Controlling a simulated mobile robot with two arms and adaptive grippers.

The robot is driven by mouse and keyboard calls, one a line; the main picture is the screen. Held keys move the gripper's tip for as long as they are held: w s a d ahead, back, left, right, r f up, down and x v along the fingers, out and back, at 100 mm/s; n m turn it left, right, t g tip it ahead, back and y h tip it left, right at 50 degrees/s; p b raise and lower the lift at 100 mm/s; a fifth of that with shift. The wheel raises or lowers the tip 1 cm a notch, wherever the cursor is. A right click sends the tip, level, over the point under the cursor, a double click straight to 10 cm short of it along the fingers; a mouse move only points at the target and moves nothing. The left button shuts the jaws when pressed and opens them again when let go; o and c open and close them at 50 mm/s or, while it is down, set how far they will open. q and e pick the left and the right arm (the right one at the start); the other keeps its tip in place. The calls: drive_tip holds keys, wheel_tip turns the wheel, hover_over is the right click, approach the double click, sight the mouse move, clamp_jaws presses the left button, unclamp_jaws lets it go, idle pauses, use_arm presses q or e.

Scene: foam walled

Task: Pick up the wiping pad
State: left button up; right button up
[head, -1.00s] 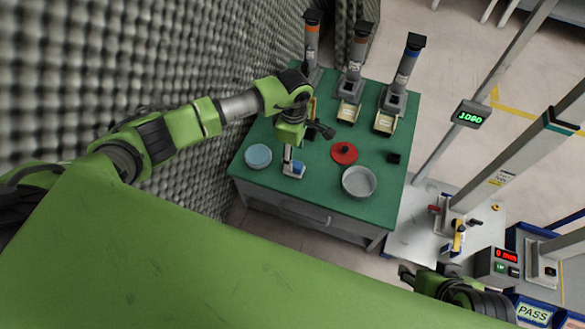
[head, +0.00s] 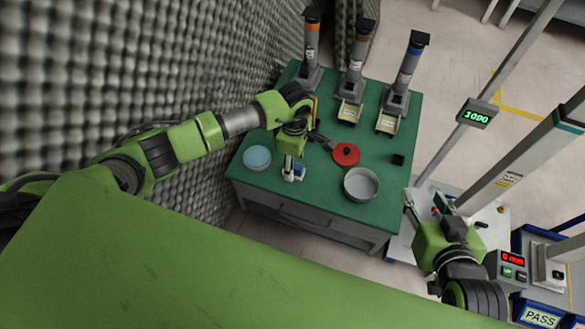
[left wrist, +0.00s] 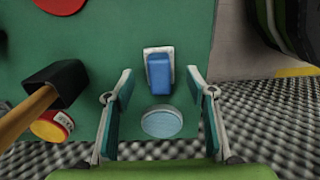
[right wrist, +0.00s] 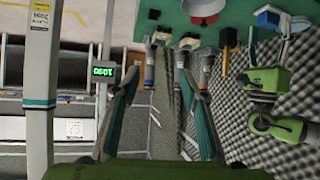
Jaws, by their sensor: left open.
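The wiping pad appears to be the blue block (left wrist: 159,72) on a white base in the left wrist view. It lies on the green table (head: 330,205), and in the head view the blue pad (head: 300,168) is partly covered by my left gripper (head: 293,173). In the left wrist view my left gripper (left wrist: 160,90) is open and empty, its fingers on either side of the pad's line and apart from it. My right gripper (head: 425,199) is away to the right, beside the table; its fingers stand apart and empty in the right wrist view (right wrist: 160,88).
A light blue round dish (head: 257,157) lies left of the pad. Three dispensers (head: 354,75) stand behind. A hammer (left wrist: 55,85) shows in the left wrist view. The foam wall (head: 200,60) is close on the left.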

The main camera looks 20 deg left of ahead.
use_arm(q)
wheel_tip(320, 180, down, 2)
drive_tip(key=shift+f+b, duration=0.25)
drive_tip(key=shift+b, duration=0.4)
drive_tip(key=c, duration=1.2)
use_arm(e)
drive_tip(key=w+a+r+t+y, duration=0.1)
drive_tip(key=w+a+r+t, duration=0.1)
drive_tip(key=w+r+t, duration=0.2)
wheel_tip(320, 180, up, 4)
drive_tip(key=shift+w+a+f, duration=0.25)
drive_tip(key=shift+w+a, duration=0.15)
